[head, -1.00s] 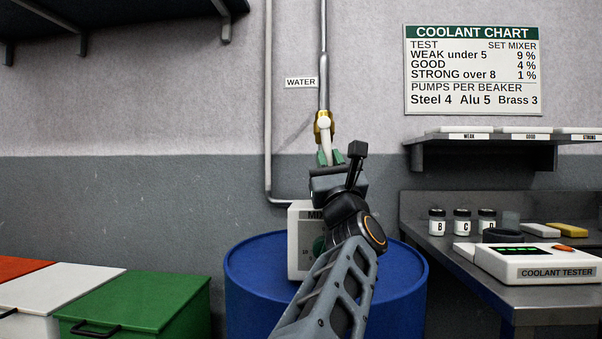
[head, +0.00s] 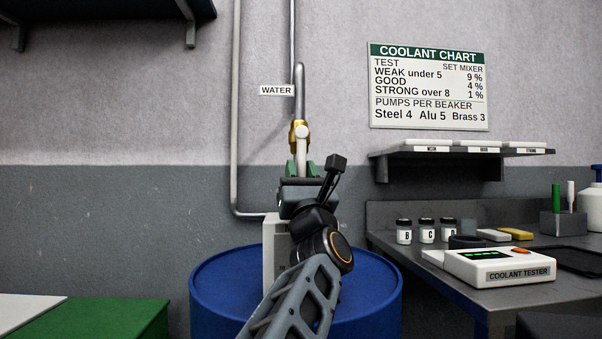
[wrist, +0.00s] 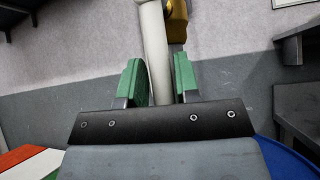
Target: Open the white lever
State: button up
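The white lever (head: 302,154) hangs down from a brass valve (head: 299,133) on the grey water pipe, close to upright. My gripper (head: 302,172) is below the valve with its two green-padded fingers on either side of the lever's lower part. The lever's lower end is hidden behind the gripper body.
A blue drum (head: 215,290) stands below, with a pale mixer box (head: 273,262) on it, partly hidden by my arm. A steel bench (head: 440,285) with a coolant tester (head: 490,265) and jars is at right. A green lidded bin (head: 110,318) is at lower left.

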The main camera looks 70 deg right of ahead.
jog(key=shift+o, duration=1.2)
jog(key=shift+s, duration=0.1)
jog(key=p+v, duration=0.1)
jog(key=v, duration=1.2)
jog(key=shift+a+f, duration=0.2)
jog(key=shift+f, duration=0.1)
